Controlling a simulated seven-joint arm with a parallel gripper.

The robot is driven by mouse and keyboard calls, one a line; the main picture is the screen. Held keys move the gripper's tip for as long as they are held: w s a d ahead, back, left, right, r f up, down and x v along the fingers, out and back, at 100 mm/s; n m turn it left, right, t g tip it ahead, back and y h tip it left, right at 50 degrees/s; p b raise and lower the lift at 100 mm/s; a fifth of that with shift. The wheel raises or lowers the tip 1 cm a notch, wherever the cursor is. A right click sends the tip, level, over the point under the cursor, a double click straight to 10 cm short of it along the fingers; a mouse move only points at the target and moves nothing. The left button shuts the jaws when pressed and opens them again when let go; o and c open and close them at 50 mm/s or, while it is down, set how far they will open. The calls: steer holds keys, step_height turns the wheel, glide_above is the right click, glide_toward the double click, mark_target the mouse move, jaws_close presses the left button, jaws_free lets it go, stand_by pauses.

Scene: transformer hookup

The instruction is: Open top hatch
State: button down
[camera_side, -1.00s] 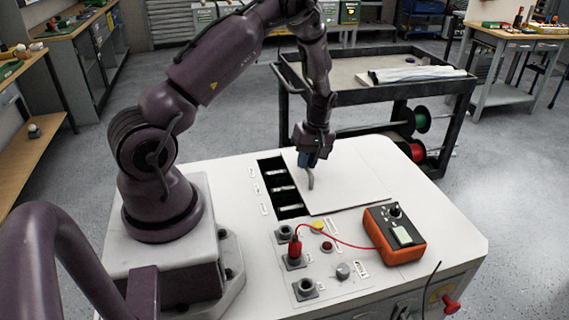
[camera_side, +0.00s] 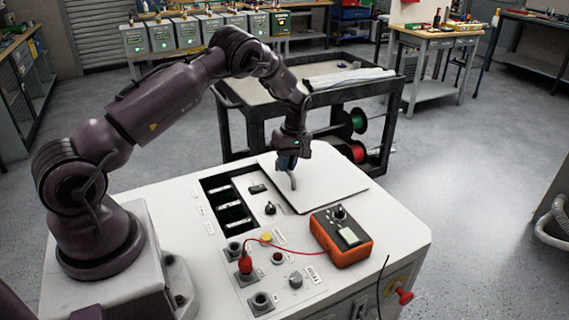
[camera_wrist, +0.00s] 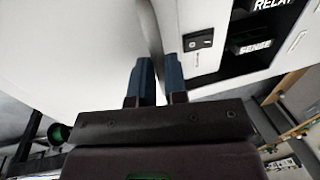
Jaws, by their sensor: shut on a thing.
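The top hatch (camera_side: 328,182) is a flat white panel on top of the white cabinet. It stands slid to the right, and an opening shows along its left side. My gripper (camera_side: 288,164) points down at the hatch's curved grey handle (camera_side: 293,182) and is shut on it. In the wrist view my blue fingers (camera_wrist: 157,78) stand either side of the grey handle (camera_wrist: 152,28), with the white hatch (camera_wrist: 70,55) to the left. The opening shows a black switch (camera_side: 258,189), a black knob (camera_side: 270,208) and dark slots (camera_side: 231,208).
An orange multimeter (camera_side: 342,237) sits right of the front panel. Its red lead runs to a red plug (camera_side: 245,262) in a socket. A yellow button (camera_side: 266,237) and a grey knob (camera_side: 296,280) are nearby. A dark cart (camera_side: 228,103) stands behind the cabinet.

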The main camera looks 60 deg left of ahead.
steer(key=c, duration=1.1)
jaws_free()
steer(key=shift+c, duration=0.2)
steer(key=shift+r, duration=0.1)
step_height(320, 180, up, 13)
steer(key=w, duration=0.2)
steer(key=shift+w+f, duration=0.2)
steer(key=shift+w, duration=0.05)
steer(key=s+d+r+m+t, duration=0.4)
steer(key=s+d+r+m, duration=0.5)
steer(key=s+d, duration=0.2)
steer(key=s+d+r+m+t, duration=0.3)
steer(key=s+d+r+m, duration=0.6)
steer(key=s, duration=0.6)
steer(key=shift+s+d+t, duration=0.3)
steer(key=shift+d+t, duration=0.1)
steer(key=shift+d, duration=0.7)
